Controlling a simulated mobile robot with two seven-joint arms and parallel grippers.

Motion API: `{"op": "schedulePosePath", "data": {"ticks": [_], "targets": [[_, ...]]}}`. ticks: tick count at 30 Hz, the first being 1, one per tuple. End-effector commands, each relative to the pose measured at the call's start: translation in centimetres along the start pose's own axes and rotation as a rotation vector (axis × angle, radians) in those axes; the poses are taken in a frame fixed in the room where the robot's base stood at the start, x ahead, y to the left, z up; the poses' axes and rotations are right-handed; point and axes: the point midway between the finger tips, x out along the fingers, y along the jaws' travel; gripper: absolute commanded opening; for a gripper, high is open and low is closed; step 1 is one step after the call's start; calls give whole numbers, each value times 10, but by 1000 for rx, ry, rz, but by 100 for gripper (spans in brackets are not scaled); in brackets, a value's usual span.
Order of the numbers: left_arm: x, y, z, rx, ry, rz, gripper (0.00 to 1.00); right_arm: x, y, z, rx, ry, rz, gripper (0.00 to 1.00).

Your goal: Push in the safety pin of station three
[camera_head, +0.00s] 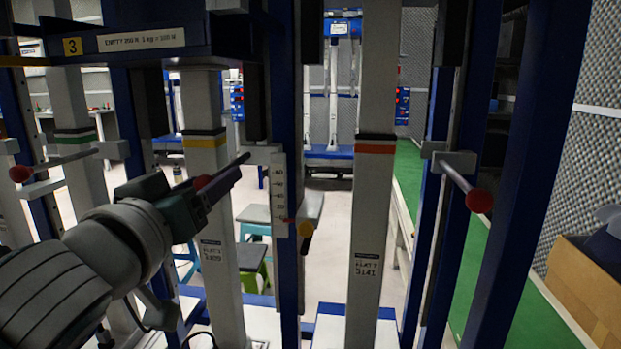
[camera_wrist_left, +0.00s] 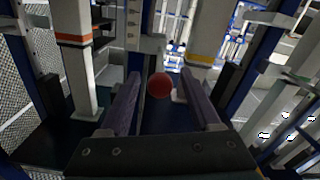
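The station sign with a 3 (camera_head: 72,46) is at the upper left. A safety pin's red ball knob (camera_head: 203,183) sits at my left gripper (camera_head: 226,181); its dark rod runs up and right towards a grey bracket (camera_head: 262,154) on a blue post. In the wrist view the red knob (camera_wrist_left: 160,85) lies between the two purple fingers of my left gripper (camera_wrist_left: 161,98). The fingers stand apart, with a gap on each side of the knob. The rod behind the knob is mostly hidden there. My right gripper is not in view.
Another red-knobbed pin (camera_head: 480,200) sticks out of a bracket at the right, and one more (camera_head: 20,173) at the left. White columns with coloured bands and blue posts stand close around my arm. A cardboard box (camera_head: 590,295) is at the lower right.

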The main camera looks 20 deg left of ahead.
Motion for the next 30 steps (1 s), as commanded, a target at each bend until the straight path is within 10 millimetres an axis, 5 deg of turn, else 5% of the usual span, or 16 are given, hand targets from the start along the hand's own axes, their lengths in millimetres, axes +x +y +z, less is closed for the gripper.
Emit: {"op": "schedulePosePath", "data": {"ticks": [17, 30], "targets": [[0, 0, 0, 0, 0, 0, 0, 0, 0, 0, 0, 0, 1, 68], [0, 0, 0, 0, 0, 1, 0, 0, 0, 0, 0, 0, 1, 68]]}}
